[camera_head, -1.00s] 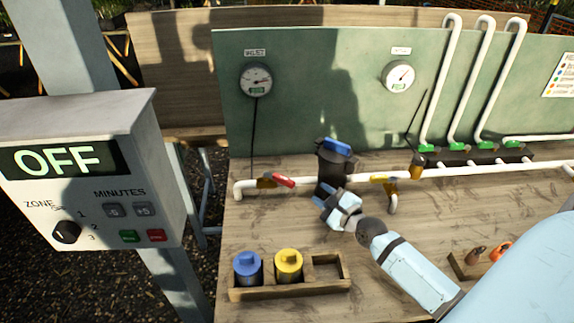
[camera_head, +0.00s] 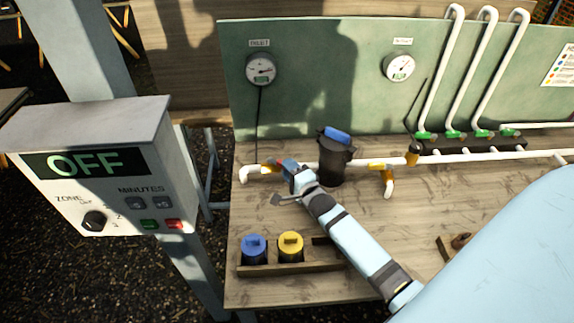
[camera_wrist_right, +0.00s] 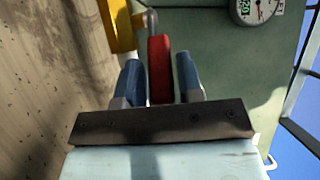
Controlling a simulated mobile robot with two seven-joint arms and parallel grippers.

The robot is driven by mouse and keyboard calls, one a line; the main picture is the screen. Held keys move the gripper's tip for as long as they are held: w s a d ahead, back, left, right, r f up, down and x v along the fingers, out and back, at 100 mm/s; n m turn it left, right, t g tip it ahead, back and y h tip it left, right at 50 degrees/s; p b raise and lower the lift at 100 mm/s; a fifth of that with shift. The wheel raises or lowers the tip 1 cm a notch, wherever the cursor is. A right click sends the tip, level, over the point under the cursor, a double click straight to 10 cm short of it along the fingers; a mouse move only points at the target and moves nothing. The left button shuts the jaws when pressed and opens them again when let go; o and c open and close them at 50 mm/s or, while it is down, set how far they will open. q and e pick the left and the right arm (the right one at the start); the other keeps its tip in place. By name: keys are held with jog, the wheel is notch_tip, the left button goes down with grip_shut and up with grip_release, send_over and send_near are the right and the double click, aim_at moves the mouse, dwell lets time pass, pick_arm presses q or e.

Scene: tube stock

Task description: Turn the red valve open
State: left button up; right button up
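The red valve handle (camera_wrist_right: 160,68) sits between the two blue fingers of my right gripper (camera_wrist_right: 160,82) in the wrist view. The fingers stand apart on either side of the handle, with a small gap visible on the right. A yellow valve body (camera_wrist_right: 118,22) is just beyond it. In the head view my right gripper (camera_head: 287,166) is at the left part of the white pipe, beside the yellow fitting (camera_head: 269,168), and covers most of the handle. My left gripper is not in view.
A black filter housing (camera_head: 334,165) with a blue top stands just right of my gripper. Another yellow valve (camera_head: 380,170) is farther right. A wooden rack (camera_head: 290,268) holds blue and yellow caps in front. The control box (camera_head: 105,185) at left reads OFF.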

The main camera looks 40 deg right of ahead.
jog(key=shift+w, duration=0.65)
grip_shut()
jog(key=shift+d, duration=0.1)
